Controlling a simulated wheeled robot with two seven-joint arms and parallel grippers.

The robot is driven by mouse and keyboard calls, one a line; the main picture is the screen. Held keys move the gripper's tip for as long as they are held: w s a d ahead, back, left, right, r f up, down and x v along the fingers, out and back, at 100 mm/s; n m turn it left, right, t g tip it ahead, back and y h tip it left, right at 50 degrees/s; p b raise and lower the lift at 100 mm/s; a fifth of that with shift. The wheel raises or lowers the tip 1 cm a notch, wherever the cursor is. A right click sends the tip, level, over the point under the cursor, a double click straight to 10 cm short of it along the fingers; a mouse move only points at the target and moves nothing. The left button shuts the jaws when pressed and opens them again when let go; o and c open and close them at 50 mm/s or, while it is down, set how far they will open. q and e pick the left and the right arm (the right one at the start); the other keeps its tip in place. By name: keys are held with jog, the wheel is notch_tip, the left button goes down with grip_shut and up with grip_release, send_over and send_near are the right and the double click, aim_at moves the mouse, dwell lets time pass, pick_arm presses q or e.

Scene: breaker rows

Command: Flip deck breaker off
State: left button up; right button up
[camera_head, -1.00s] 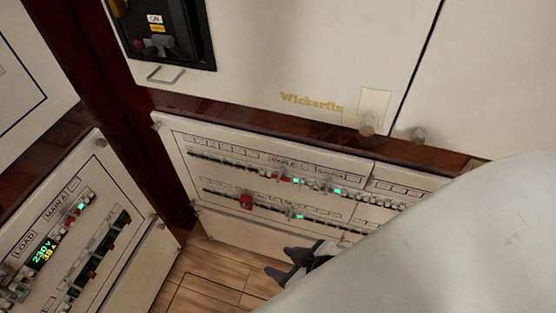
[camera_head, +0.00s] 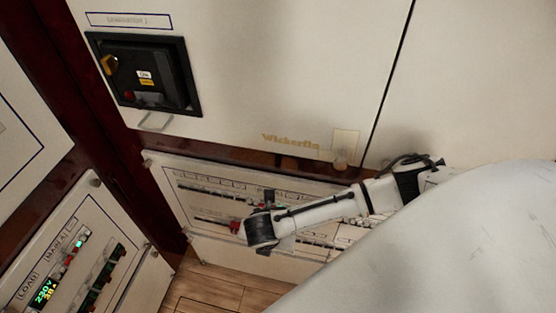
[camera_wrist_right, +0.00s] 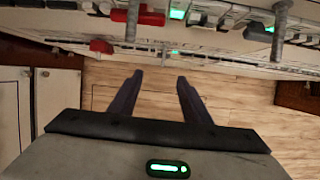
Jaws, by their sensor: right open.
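The low breaker panel (camera_head: 170,200) carries two rows of small breakers. In the right wrist view, the upper row shows a red breaker (camera_wrist_right: 150,18) and green lit windows. The lower row has a red lever (camera_wrist_right: 100,46), which also shows in the head view (camera_head: 235,226). No label reading deck is legible, so I cannot tell which breaker is the deck one. My right gripper (camera_wrist_right: 160,80) is open and empty, its fingers pointing toward the rows and apart from them. In the head view, my right arm covers part of the panel. My left gripper is out of view.
Grey metal posts (camera_wrist_right: 280,30) stand out in front of the rows. A black switch box (camera_head: 145,75) with a small metal handle (camera_head: 155,122) below sits higher up. A load panel (camera_head: 65,262) stands at left. Wooden floor (camera_head: 215,293) is bare below.

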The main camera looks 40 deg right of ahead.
jog(key=x, duration=0.3)
jog(key=d+b+x, duration=0.1)
jog(key=x, duration=0.6)
jog(key=shift+w+d+b, duration=0.3)
jog(key=shift+w+d, duration=0.05)
jog(key=shift+d, duration=0.05)
jog(key=c, duration=1)
jog(key=shift+h, duration=0.3)
jog(key=shift+c, duration=0.2)
